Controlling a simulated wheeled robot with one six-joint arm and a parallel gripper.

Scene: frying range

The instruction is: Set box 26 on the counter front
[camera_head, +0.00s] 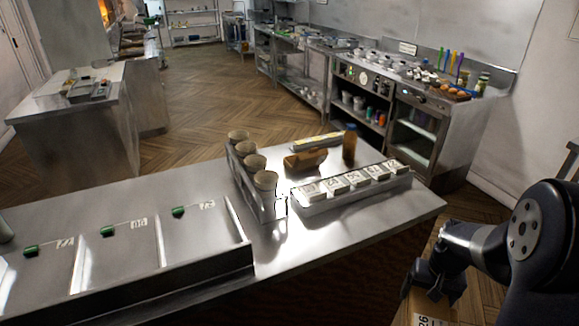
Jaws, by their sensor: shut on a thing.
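Box 26 (423,320) is a brown cardboard box with a white label reading 26. It is at the bottom edge of the picture, right of the counter, and mostly cut off. My gripper (436,286) is shut on it; the picture's edge and the gripper hide the grip in part. The steel counter (350,232) runs across the middle. Its front strip is bare right of the sunken trays. My gripper and the box are off the counter's right front corner, apart from it.
Sunken trays with green-handled tools (108,232) fill the left. A cooking range (400,110) stands behind.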

